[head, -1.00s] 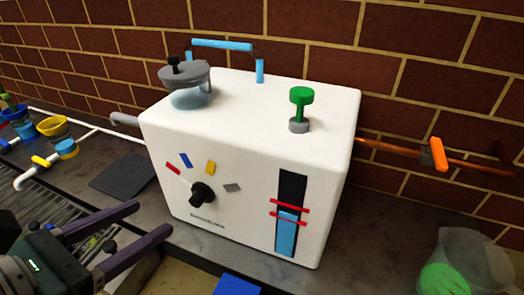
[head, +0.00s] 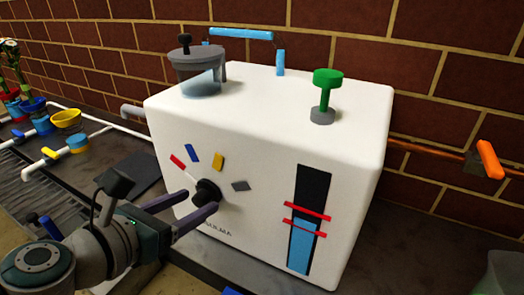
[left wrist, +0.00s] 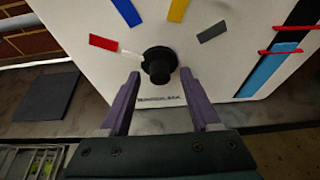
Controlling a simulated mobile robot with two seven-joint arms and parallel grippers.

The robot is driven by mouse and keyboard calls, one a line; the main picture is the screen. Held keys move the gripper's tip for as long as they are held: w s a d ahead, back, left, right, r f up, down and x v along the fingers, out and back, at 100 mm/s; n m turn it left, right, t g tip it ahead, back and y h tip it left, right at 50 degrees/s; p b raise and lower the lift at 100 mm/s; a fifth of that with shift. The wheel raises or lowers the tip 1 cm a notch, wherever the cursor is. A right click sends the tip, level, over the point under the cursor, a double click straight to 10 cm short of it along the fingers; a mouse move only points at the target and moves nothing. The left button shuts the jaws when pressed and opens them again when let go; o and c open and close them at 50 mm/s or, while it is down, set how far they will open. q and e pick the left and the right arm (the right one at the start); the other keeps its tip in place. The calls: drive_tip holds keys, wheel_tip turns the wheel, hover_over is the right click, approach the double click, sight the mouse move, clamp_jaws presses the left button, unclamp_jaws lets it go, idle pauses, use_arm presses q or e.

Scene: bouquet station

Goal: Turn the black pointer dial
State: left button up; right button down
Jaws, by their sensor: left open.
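The black pointer dial (head: 207,190) is on the front of the white box-shaped machine (head: 255,200). A pale pointer line runs from it toward the red mark (head: 178,162); blue (head: 191,159), yellow (head: 217,161) and grey (head: 240,186) marks fan out around it. My left gripper (head: 199,202) is open at the dial, its purple fingers to either side of the knob. In the left wrist view the dial (left wrist: 158,65) stands between and just beyond the fingertips (left wrist: 160,76). I cannot tell whether they touch it. My right gripper is not in view.
On the machine's top are a grey-lidded vessel (head: 198,70), a green knob (head: 325,78) and a blue handle (head: 240,34). A gauge with red bands (head: 307,220) is right of the dial. An orange-handled pipe valve (head: 489,160) is at the right, a brick wall behind.

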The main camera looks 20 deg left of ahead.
use_arm(q)
drive_tip(key=shift+w+f, duration=0.15)
drive_tip(key=shift+w, duration=0.05)
drive_tip(key=shift+c, duration=0.3)
clamp_jaws()
